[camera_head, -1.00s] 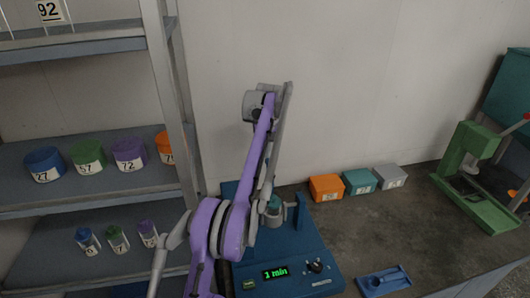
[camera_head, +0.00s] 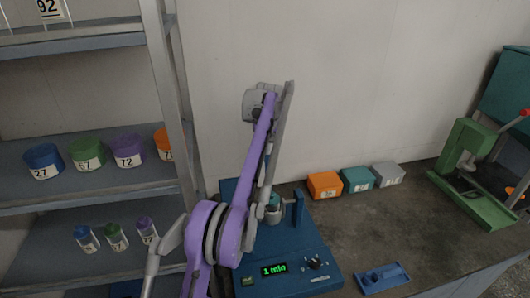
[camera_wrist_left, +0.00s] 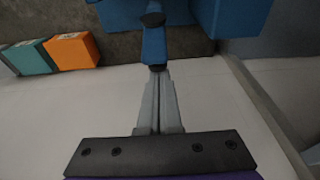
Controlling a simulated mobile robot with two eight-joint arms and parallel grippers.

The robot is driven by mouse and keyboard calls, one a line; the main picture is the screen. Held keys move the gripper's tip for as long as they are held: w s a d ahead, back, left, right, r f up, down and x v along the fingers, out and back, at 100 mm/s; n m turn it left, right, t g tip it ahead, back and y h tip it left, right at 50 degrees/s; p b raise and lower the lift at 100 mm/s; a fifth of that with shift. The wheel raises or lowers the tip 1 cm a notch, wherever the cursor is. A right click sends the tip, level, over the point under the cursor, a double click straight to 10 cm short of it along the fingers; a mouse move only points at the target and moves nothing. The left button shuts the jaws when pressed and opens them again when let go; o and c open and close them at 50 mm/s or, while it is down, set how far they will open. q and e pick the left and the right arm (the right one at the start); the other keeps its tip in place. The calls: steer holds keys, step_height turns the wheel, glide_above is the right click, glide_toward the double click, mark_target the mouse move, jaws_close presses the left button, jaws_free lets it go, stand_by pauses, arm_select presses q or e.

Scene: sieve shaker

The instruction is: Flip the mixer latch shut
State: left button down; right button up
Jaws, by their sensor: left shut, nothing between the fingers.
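The blue mixer (camera_head: 318,287) stands on the bench with a green "1 min" display and a dark knob. A jar with a teal-grey top (camera_head: 274,203) sits on it, partly covered by my left arm. A blue post (camera_head: 298,207) rises just right of the jar. In the left wrist view, a blue lever (camera_wrist_left: 154,45) with dark ends extends from the blue body above, straight beyond my left gripper (camera_wrist_left: 157,76). The gripper is shut and empty, its tips at or very near the lever's dark end; contact is unclear. My right gripper is out of view.
Orange (camera_head: 324,185), teal (camera_head: 357,180) and grey (camera_head: 388,174) boxes line the wall right of the mixer. A small blue tray (camera_head: 383,278) lies in front. A green press (camera_head: 470,170) stands far right. Shelves (camera_head: 80,205) with numbered containers are left. The middle bench is clear.

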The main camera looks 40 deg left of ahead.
arm_select(q)
steer(key=shift+s+d+y+b, duration=0.2)
steer(key=shift+d+y+b, duration=0.05)
steer(key=shift+y+b, duration=0.2)
steer(key=s+d+t+y+b, duration=0.2)
steer(key=b, duration=0.1)
steer(key=s+d+t+y+b, duration=0.1)
steer(key=d, duration=0.1)
steer(key=shift+s+r+y, duration=0.1)
steer(key=shift+r+y, duration=0.15)
steer(key=shift+r, duration=0.1)
steer(key=shift+s+d+t+y+b, duration=0.2)
steer(key=shift+d+t+y+b, duration=0.1)
steer(key=shift+t+b, duration=0.15)
steer(key=t+y+b, duration=0.6)
steer(key=t+y, duration=0.2)
steer(key=y, duration=0.1)
glide_toward(268, 161)
steer(key=d+f, duration=0.1)
steer(key=f, duration=0.1)
steer(key=shift+s+d+f+g, duration=0.25)
steer(key=shift+s+d+f, duration=0.15)
steer(key=shift+s+f, duration=0.15)
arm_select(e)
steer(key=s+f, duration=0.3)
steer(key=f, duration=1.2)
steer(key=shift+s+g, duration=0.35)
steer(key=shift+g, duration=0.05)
